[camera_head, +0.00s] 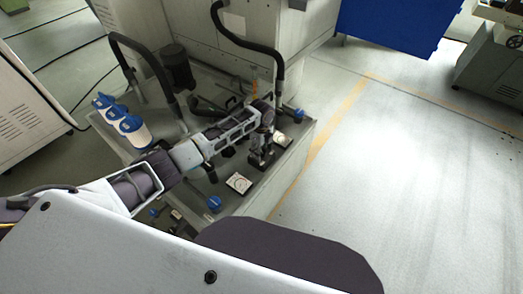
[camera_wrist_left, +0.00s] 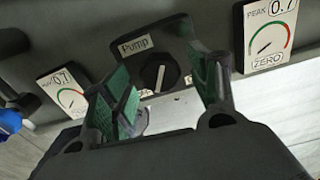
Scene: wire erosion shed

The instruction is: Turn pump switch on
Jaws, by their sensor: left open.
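The pump switch (camera_wrist_left: 169,73) is a round black knob with a white pointer line, seen between my fingers in the left wrist view. The pointer stands nearly upright in that picture. A white "Pump" label (camera_wrist_left: 135,46) sits beside the knob. My left gripper (camera_wrist_left: 158,88) is open, with one green-padded finger to each side of the knob in the picture. I cannot tell whether either finger touches it. In the head view the left gripper (camera_head: 262,160) is over the grey tank unit (camera_head: 260,195) and hides the switch. My right gripper is not in view.
Two gauges flank the switch, one on the left (camera_wrist_left: 64,92) and one on the right (camera_wrist_left: 268,36). Blue-capped white filter canisters (camera_head: 122,120) and black hoses (camera_head: 279,75) stand on the tank unit. Open floor (camera_head: 400,150) lies to the right.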

